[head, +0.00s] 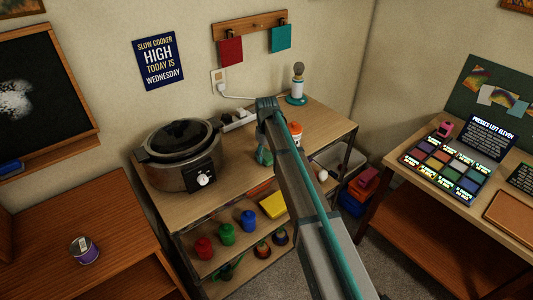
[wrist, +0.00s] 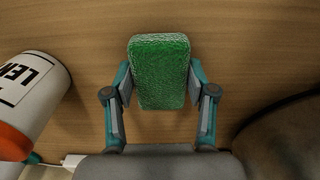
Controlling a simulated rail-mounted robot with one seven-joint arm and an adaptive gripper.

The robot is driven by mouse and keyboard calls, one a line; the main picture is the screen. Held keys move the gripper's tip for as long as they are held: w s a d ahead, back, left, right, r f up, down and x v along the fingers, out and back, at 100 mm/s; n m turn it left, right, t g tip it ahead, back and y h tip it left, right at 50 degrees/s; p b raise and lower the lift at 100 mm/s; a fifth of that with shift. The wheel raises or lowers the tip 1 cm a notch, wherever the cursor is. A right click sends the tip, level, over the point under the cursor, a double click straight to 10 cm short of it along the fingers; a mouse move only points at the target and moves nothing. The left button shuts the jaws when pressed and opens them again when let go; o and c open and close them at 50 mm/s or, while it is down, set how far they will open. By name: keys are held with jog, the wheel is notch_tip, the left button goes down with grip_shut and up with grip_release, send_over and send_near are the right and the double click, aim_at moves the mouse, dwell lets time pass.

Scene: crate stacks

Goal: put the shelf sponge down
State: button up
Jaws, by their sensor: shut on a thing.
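The green sponge (wrist: 161,62) is upright in the middle of the wrist view, with a rough, textured face. My gripper (wrist: 160,88) is shut on it, one finger against each long side. Wood lies behind the sponge; I cannot tell whether the sponge touches it or hangs just above. In the head view my gripper (head: 264,156) points down over the top of the wooden shelf unit (head: 232,167), between the slow cooker and a white and orange jar. The sponge cannot be made out clearly there.
The jar (wrist: 38,95) is close on the left in the wrist view; the dark slow cooker (wrist: 285,140) is at lower right. The slow cooker (head: 180,155) fills the unit's left end. A lamp-like object (head: 297,85) and power strip (head: 238,118) stand behind.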

aim_at(267, 155)
jog(key=o, duration=1.1)
jog(key=shift+f, duration=0.1)
notch_tip(267, 155, up, 12)
jog(key=b, duration=0.3)
jog(key=shift+s, duration=0.1)
